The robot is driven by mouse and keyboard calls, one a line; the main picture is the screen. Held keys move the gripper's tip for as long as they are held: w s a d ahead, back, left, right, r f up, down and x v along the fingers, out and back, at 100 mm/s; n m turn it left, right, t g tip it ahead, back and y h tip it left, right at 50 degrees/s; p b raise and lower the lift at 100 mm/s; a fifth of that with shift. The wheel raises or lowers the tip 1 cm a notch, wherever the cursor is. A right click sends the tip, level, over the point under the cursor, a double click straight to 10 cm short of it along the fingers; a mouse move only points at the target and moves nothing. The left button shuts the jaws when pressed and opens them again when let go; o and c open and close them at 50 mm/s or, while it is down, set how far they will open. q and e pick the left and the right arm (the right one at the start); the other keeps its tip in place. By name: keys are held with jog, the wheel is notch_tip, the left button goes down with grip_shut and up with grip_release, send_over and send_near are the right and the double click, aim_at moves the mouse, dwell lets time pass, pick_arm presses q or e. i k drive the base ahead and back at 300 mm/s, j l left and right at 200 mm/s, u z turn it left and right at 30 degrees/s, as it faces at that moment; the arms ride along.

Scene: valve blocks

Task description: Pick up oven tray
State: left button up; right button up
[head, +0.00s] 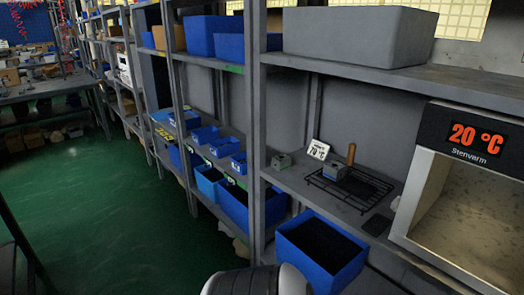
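A dark wire rack, which looks like the oven tray (350,195), lies flat on the grey shelf left of the oven. A small grey valve block (335,171) sits on or at its back left part. An upright brown wooden handle (351,154) stands beside the block; what it is joined to is unclear. The oven (470,120) at the right shows 20 °C, and its front is open on an empty-looking chamber. Neither gripper shows. A rounded white and black part at the bottom edge looks like my own arm.
A blue bin (322,252) sits below. A shelf post (256,130) rises to the left. Green floor is clear at left.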

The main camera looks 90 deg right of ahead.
aim_at(356, 187)
jog(key=l+z, duration=0.25)
jog(key=z, duration=0.2)
jog(key=l+z, duration=0.25)
jog(key=z, duration=0.2)
jog(key=l+z, duration=0.25)
jog(key=z, duration=0.2)
jog(key=i+l+z, duration=0.15)
jog(key=z, duration=0.25)
jog(key=i+l+z, duration=0.1)
jog(key=z, duration=0.35)
jog(key=i+l, duration=0.05)
jog(key=l, duration=0.05)
